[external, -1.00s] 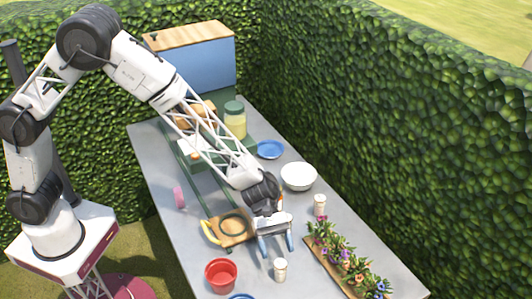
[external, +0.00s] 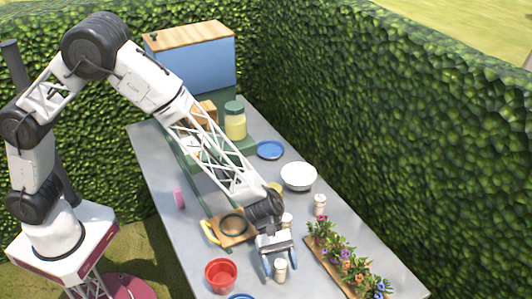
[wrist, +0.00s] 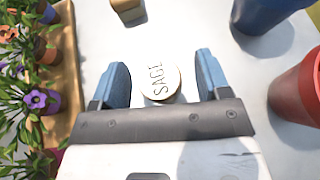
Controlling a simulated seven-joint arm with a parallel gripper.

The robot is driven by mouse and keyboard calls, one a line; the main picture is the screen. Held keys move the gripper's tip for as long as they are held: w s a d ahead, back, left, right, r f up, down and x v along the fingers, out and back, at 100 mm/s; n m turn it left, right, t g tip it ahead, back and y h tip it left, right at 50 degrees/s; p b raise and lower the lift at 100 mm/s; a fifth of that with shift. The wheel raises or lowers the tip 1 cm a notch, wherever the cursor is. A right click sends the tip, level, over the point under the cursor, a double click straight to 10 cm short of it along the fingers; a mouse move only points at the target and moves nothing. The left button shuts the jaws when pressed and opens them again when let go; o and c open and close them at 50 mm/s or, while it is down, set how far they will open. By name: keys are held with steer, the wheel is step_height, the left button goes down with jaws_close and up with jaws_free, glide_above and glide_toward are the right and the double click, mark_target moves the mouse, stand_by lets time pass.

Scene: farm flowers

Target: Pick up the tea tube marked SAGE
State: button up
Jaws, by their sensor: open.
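The tea tube marked SAGE (wrist: 158,83) shows from above in the wrist view, its round cream lid lettered in dark capitals. It stands upright on the grey table, and in the external view the same pale tube (external: 280,269) is at the front of the table. My gripper (wrist: 160,80) is open, with one blue finger on each side of the lid and a visible gap at both sides. In the external view my gripper (external: 281,270) is at the tube, its fingers pointing down. The tube's lower part is hidden in the wrist view.
Another pale tube (external: 320,204) stands near the white bowl (external: 298,176), and one more (external: 287,220) shows behind my wrist. A red pot (external: 221,275) is left of my gripper. A wooden tray of flowers (external: 320,262) lies to the right.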

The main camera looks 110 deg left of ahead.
steer(key=shift+c, duration=0.5)
steer(key=c, duration=0.9)
steer(key=shift+r, duration=0.15)
steer(key=shift+r, duration=4.85)
